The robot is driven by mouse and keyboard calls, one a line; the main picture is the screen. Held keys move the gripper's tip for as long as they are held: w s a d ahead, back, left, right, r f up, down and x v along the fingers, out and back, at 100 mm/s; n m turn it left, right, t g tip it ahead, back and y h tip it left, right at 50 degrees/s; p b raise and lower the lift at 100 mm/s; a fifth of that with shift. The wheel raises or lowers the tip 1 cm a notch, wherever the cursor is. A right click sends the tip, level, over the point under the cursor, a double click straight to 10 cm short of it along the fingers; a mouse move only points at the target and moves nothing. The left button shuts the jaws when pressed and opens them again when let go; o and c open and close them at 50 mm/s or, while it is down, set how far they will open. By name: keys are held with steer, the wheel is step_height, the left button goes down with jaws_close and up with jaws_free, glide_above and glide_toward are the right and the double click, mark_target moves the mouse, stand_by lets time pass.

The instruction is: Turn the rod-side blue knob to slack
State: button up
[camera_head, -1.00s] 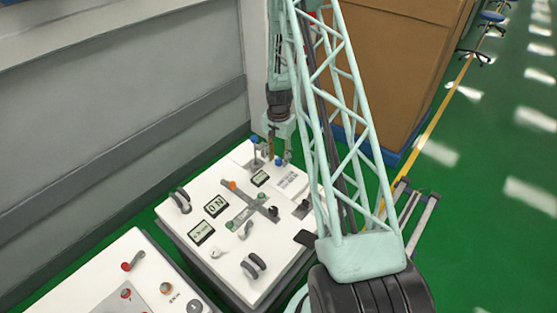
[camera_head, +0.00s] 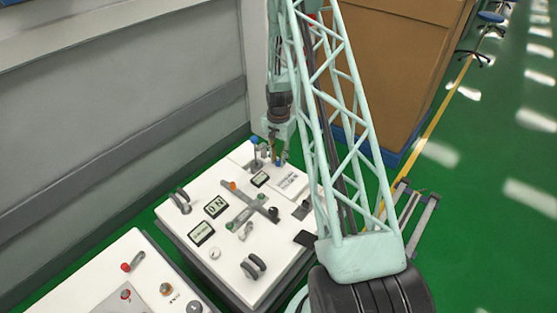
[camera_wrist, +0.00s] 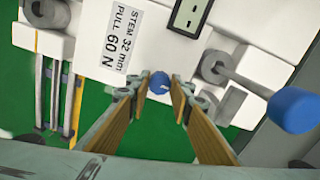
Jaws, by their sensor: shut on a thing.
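A small blue knob (camera_wrist: 159,83) with a white mark sits between my gripper's two fingertips (camera_wrist: 156,90) in the wrist view. My gripper is shut on this knob; exact finger contact is hard to see. In the head view my gripper (camera_head: 273,154) points down at the far corner of the white panel, with the held blue knob (camera_head: 279,162) low beside a fingertip. A second blue knob (camera_wrist: 295,108) tops a grey rod (camera_wrist: 243,80) at right in the wrist view. It also shows left of my gripper in the head view (camera_head: 254,140).
A label reading "STEM 32 mm PULL 60 N" (camera_wrist: 116,35) lies beside the held knob. The white panel (camera_head: 222,268) carries displays, handles and a cross-shaped slot plate (camera_head: 247,208). A second cart (camera_head: 105,265) stands front left. A grey wall and brown box (camera_head: 400,60) stand behind.

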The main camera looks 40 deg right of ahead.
steer(key=n, duration=0.4)
steer(key=shift+n, duration=0.4)
steer(key=n, duration=0.9)
steer(key=shift+d+b, duration=0.1)
steer(key=shift+b, duration=0.2)
steer(key=shift+n, duration=1.8)
steer(key=o, duration=0.9)
